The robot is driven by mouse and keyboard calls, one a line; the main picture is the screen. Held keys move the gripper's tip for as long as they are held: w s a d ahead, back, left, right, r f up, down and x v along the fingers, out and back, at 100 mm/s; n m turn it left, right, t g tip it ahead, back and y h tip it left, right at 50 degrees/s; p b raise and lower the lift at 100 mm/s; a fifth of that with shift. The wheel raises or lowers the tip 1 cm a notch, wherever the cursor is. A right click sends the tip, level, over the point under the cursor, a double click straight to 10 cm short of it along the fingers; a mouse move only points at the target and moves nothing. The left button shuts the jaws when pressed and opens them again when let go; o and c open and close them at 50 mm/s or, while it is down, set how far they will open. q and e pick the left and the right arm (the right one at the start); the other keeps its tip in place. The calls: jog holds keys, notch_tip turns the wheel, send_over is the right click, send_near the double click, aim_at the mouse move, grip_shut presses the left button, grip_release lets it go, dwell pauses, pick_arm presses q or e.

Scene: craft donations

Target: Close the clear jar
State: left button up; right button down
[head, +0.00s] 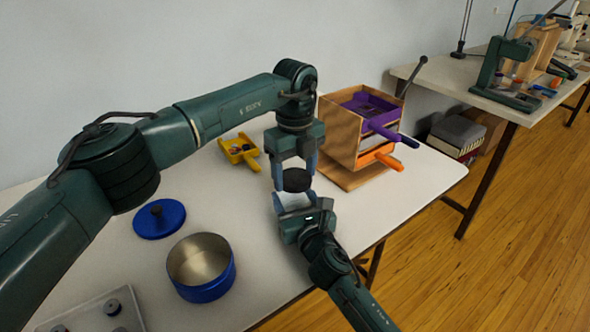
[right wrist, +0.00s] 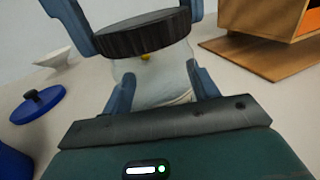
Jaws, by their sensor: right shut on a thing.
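The clear jar (head: 292,200) is upright between the fingers of my right gripper (head: 298,208), which is shut on it. In the right wrist view the glass body of the jar (right wrist: 150,85) shows between the two fingers, with a small yellow thing near its top. A black ridged lid (head: 297,181) is at the jar's mouth; it also shows in the right wrist view (right wrist: 143,33). My left gripper (head: 296,168) points down from above with a finger on each side of the lid, shut on it. I cannot tell whether the lid is fully seated.
A wooden drawer box (head: 343,135) with purple and orange trays stands behind right. A yellow scoop tray (head: 240,152) lies behind left. A blue pot (head: 203,290) and its blue lid (head: 158,232) are at front left. White table shows between them.

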pick_arm(q)
jog(key=c, duration=0.6)
jog(key=m, duration=1.4)
jog(key=shift+m, duration=0.4)
jog(key=m, duration=0.6)
jog(key=o, duration=1.1)
jog(key=shift+r, duration=0.1)
notch_tip(320, 180, up, 4)
jog(key=shift+r, duration=0.15)
